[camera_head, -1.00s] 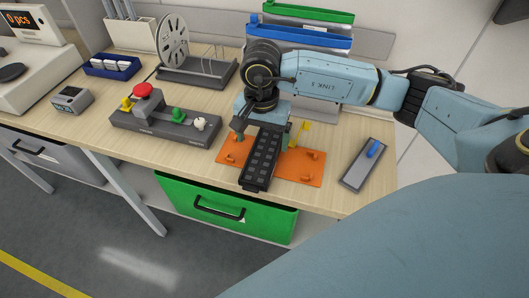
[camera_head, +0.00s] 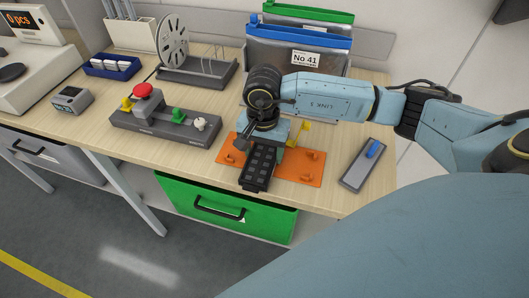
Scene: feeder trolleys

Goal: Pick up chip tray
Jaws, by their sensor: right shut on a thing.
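The chip tray (camera_head: 258,171) is a narrow black strip with rows of small grey pockets. It is over the orange plate (camera_head: 303,168) near the table's front edge, its near end reaching past the plate's front. My right gripper (camera_head: 262,143) is shut on the tray at its far end, which the gripper and wrist partly hide. I cannot tell whether the tray touches the plate. My left gripper is not in view.
A grey button box (camera_head: 165,127) stands to the left, and a grey block with a blue lever (camera_head: 362,167) to the right. A reel stand (camera_head: 205,72) and hanging folders (camera_head: 300,40) are behind. A green drawer (camera_head: 225,206) is below the table edge.

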